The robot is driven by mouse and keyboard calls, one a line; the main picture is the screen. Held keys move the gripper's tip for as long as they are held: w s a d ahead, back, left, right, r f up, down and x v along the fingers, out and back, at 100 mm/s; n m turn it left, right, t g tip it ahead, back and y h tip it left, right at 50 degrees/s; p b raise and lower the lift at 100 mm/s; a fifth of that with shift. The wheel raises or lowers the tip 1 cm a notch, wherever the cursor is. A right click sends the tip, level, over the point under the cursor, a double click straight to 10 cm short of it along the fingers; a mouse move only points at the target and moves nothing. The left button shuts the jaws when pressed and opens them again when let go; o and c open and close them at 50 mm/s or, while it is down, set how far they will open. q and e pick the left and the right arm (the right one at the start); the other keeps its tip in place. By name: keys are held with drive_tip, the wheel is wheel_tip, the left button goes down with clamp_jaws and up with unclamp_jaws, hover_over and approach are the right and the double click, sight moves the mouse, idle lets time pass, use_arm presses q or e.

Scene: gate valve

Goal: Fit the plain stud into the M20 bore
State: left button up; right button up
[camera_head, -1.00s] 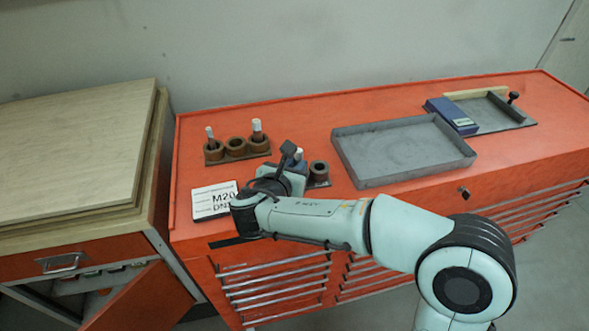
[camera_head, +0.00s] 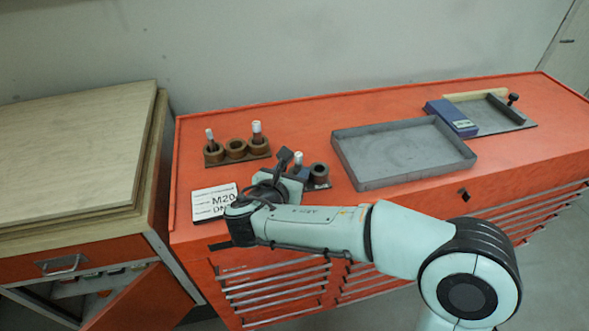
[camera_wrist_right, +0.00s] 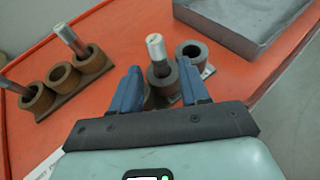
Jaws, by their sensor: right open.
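In the wrist view, my right gripper (camera_wrist_right: 161,88) is open, its two blue fingers on either side of the lower part of a white-topped stud (camera_wrist_right: 156,52). A gap shows between stud and fingers. The stud stands upright in the front grey holder, beside an empty grey bore (camera_wrist_right: 192,53). In the head view, my right gripper (camera_head: 285,170) partly hides this holder; the stud top (camera_head: 298,157) and empty bore (camera_head: 319,171) show. A back holder has a thinner stud (camera_head: 210,137), an empty brown bore (camera_head: 235,147) and a thicker stud (camera_head: 257,131). Which is the plain stud I cannot tell.
A white card (camera_head: 211,203) reading "M20" and a partly hidden "DN" lies at the front left. A grey tray (camera_head: 400,152) stands right of the holders. A blue box (camera_head: 450,117) and a second tray lie further right. Clear red bench top (camera_head: 300,115) lies behind.

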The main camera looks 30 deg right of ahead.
drive_tip(key=v, duration=1)
drive_tip(key=shift+s+a, duration=0.15)
